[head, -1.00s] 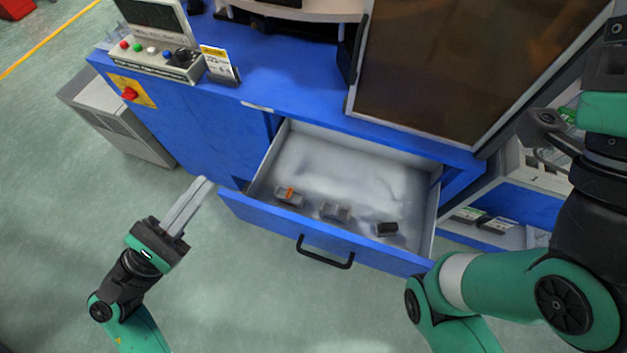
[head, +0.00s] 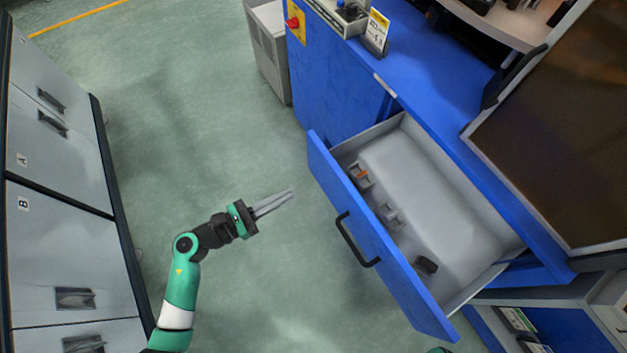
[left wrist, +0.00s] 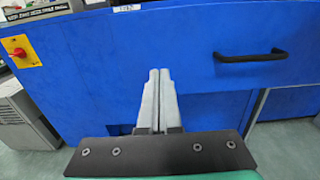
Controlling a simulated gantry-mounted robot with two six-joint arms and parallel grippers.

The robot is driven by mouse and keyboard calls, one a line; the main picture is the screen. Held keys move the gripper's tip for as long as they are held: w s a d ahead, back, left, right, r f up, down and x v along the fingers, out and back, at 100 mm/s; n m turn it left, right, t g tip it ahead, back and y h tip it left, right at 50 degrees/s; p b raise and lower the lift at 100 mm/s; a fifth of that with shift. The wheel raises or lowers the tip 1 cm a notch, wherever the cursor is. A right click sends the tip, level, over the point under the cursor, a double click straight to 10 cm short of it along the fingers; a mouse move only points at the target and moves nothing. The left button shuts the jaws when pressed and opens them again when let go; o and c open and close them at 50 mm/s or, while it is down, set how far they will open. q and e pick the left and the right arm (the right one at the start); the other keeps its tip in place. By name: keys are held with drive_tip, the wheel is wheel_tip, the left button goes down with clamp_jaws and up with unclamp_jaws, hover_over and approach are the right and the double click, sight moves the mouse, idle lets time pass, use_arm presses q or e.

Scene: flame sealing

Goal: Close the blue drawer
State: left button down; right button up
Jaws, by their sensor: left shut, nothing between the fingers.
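The blue drawer (head: 385,245) is pulled open from the blue cabinet in the head view, with its black handle (head: 353,242) on the front panel. It holds a few small parts, among them one with an orange mark (head: 359,175) and a dark block (head: 426,265). My left gripper (head: 292,193) is shut and empty, to the left of the drawer front and apart from it. In the left wrist view the shut fingers (left wrist: 159,75) point toward the blue front (left wrist: 215,40), with the handle (left wrist: 250,56) to their right. My right gripper is not in view.
Grey lockers (head: 60,200) stand at the left. The green floor (head: 200,120) between lockers and drawer is clear. A red switch on a yellow plate (head: 295,22) and a label stand (head: 376,32) are at the top. A dark panel (head: 560,130) is at the right.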

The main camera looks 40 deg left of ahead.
sight(325, 176)
use_arm(q)
drive_tip(key=b+x, duration=0.2)
drive_tip(key=x, duration=0.6)
drive_tip(key=shift+w+d+f, duration=0.1)
drive_tip(key=shift+w+d, duration=0.15)
drive_tip(key=shift+w, duration=0.05)
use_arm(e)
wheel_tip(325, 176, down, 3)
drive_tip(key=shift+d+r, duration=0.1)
